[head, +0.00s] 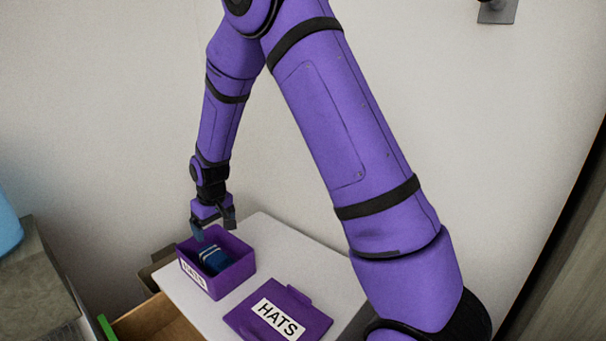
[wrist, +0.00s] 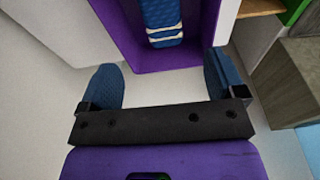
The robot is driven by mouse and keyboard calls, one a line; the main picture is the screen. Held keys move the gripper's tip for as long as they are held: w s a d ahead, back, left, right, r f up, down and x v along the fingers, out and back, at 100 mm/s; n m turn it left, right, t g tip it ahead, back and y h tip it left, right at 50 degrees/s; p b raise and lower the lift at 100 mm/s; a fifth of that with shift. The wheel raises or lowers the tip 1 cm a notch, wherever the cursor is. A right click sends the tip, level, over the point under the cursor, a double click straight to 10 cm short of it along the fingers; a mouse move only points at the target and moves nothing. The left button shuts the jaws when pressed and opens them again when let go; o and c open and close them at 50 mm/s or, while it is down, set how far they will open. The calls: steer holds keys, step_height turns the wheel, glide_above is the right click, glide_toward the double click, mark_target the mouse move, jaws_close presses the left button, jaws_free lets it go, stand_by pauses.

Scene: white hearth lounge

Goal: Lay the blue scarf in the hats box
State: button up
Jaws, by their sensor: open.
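The blue scarf (head: 215,261), folded, with pale stripes at one end, lies inside the purple hats box (head: 240,273). In the wrist view the scarf (wrist: 161,18) shows at the top edge, partly cut off, within the walls of the box (wrist: 205,28). The purple lid (head: 301,312) with a HATS label lies flat beside the box, apart from it. My gripper (head: 212,228) is over the back left rim of the box. In the wrist view my gripper (wrist: 164,85) has its two blue-padded fingers wide apart with nothing between them.
The box and lid stand on a white table (head: 262,228) near the wall. An open wooden drawer or crate (head: 152,322) is at its lower left. A grey cabinet (head: 35,285) with a blue object (head: 8,225) stands at far left.

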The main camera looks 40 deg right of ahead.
steer(key=s+d+r+m+t, duration=0.1)
steer(key=s+d+r, duration=0.1)
steer(key=s+r, duration=0.7)
steer(key=s+d+r+t, duration=0.15)
steer(key=s+r, duration=0.45)
steer(key=r, duration=0.7)
steer(key=s+d+r, duration=0.1)
steer(key=s+r, duration=0.2)
steer(key=s, duration=0.6)
steer(key=s+d+r+m, duration=0.1)
steer(key=s+r, duration=0.2)
steer(key=s, duration=0.7)
steer(key=shift+s+d+r+t, duration=0.15)
steer(key=shift+s+d+t, duration=0.2)
steer(key=shift+t, duration=0.1)
steer(key=shift+w, duration=0.1)
